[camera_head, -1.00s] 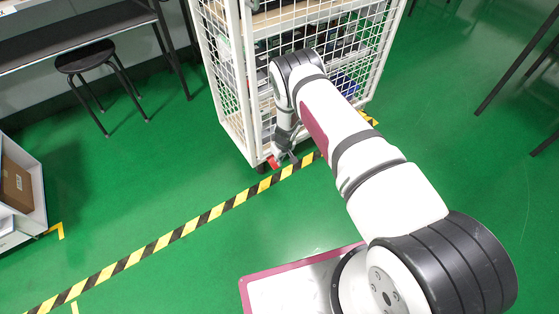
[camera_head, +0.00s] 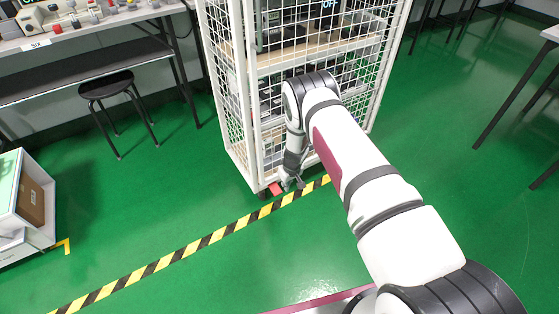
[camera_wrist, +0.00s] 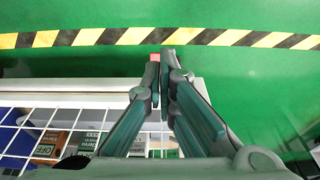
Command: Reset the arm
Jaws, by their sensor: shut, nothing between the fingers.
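My arm reaches forward from the lower right in the head view and bends down at the front of a white wire cage. My gripper (camera_head: 291,183) hangs low beside the cage's bottom front edge, near the floor. In the wrist view the gripper (camera_wrist: 163,58) has its two dark fingers together at the tips, with nothing seen between them. It points toward the green floor and the striped tape.
The white cage cart (camera_head: 238,160) holds boxes and stands close to my gripper. Yellow-black tape (camera_head: 190,247) crosses the floor. A black stool (camera_head: 106,84), a workbench (camera_head: 90,32) and a white bin with a carton (camera_head: 30,203) are at left. Green floor at right is open.

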